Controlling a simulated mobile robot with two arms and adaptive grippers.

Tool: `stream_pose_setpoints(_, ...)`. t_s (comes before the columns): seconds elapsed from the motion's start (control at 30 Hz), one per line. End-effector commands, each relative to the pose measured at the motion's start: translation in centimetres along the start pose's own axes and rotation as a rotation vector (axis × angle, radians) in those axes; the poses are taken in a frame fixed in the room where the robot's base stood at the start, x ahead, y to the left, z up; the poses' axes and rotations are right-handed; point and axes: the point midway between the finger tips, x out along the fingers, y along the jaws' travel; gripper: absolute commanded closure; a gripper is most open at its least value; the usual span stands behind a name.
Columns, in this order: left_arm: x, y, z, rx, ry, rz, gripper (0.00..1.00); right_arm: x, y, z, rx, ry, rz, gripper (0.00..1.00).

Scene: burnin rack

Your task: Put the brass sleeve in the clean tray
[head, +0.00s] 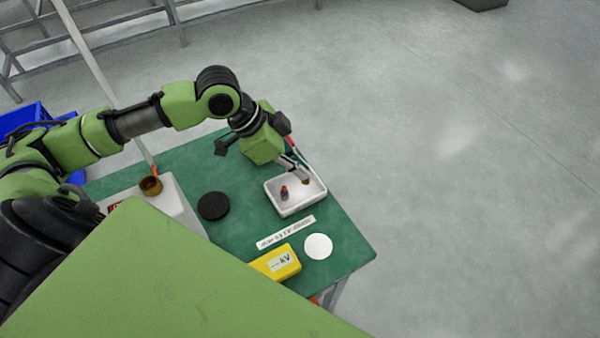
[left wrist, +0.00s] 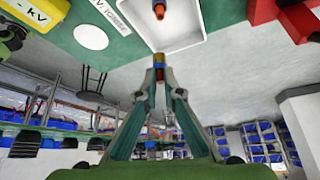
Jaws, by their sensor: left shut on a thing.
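The white tray (head: 272,205) stands at the right back of the green table; part of it also shows in the left wrist view (left wrist: 208,30). My left gripper (head: 304,179) is over the tray's right part, pointing down. It is shut on a small brass-coloured sleeve (left wrist: 159,60), which sits between the fingertips in the left wrist view. Whether the sleeve touches the tray floor I cannot tell. A small orange and blue piece (head: 284,193) stands in the tray, left of the gripper. My right gripper is not in view.
A brass-coloured cup (head: 151,186) stands on a pale block at the left. A black disc (head: 213,206), a yellow kV box (head: 282,262), a label strip (head: 286,233) and a white disc (head: 318,246) lie on the table. The table's right corner is clear.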

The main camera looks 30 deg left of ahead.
Motion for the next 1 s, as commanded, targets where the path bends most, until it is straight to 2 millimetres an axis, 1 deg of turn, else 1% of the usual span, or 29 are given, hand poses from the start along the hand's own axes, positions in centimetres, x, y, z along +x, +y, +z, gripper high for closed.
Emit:
stream_pose_setpoints(0.03, 0.8, -0.8, 0.3, -0.005, 0.001, 0.000, 1.00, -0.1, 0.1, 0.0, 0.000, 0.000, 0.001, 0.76)
stream_pose_setpoints(0.1, 1.7, -1.5, 0.7, -0.003, 0.000, 0.000, 1.00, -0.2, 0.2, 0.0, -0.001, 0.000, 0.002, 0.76)
stream_pose_setpoints(0.2, 2.5, -2.2, 0.9, -0.001, 0.003, -0.001, 1.00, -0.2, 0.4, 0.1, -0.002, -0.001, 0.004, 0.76)
stream_pose_setpoints(0.37, 3.2, -2.8, 1.3, -0.001, 0.001, -0.001, 1.00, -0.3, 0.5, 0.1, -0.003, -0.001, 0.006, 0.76)
stream_pose_setpoints(0.4, 3.6, -3.1, 1.4, -0.001, 0.000, -0.001, 1.00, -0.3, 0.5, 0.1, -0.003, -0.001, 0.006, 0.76)
stream_pose_setpoints(0.6, 5.8, -2.8, 2.9, 0.000, -0.001, 0.000, 1.00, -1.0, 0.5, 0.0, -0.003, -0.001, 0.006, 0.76)
stream_pose_setpoints(0.97, 6.3, -2.9, 3.1, 0.001, 0.000, -0.001, 1.00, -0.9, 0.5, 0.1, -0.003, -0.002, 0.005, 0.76)
stream_pose_setpoints(1.0, 6.3, -2.9, 3.1, 0.001, 0.000, -0.002, 0.85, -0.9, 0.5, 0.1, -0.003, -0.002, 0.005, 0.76)
